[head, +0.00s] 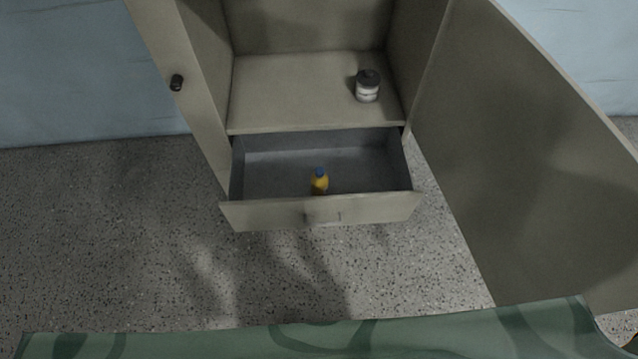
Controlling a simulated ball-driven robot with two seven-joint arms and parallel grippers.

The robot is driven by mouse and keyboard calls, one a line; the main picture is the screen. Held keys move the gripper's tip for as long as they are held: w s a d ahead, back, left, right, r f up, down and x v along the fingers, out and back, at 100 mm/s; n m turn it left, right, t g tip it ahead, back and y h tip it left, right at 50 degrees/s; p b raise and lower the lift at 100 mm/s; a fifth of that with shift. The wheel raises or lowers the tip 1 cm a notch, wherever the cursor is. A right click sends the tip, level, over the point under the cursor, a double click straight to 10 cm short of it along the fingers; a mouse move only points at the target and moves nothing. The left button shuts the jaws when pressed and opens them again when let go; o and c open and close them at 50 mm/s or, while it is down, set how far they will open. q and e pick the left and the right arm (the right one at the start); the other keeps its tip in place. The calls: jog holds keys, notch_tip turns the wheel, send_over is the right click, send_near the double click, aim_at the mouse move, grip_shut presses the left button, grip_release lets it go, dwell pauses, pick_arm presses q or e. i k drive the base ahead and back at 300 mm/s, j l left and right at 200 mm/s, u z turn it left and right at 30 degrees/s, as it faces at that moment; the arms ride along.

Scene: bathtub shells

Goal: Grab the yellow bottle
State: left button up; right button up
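A small yellow bottle (319,183) with a blue cap stands upright inside the open drawer (268,214) at the bottom of the cabinet. It is close behind the drawer front, which hides its base. Neither of my grippers is in the head view, and nothing touches the bottle.
The cabinet has its left door (165,60) and right door (530,150) swung open. A small jar (367,86) with a dark lid stands on the shelf (285,95) above the drawer. A green patterned surface (230,343) crosses the bottom edge. The speckled floor (130,230) before the drawer is clear.

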aim_at(319, 186)
jog(key=j+z, duration=0.1)
jog(key=z, duration=0.55)
jog(key=j+z, duration=0.3)
jog(key=k+j+z, duration=0.1)
jog(key=j+z, duration=0.25)
jog(key=k+j+z, duration=0.15)
jog(key=j+z, duration=0.15)
jog(key=k+j, duration=0.15)
jog(key=j, duration=0.2)
jog(key=k+j+z, duration=0.1)
jog(key=j, duration=0.3)
jog(key=k+j, duration=0.2)
jog(key=j, duration=0.15)
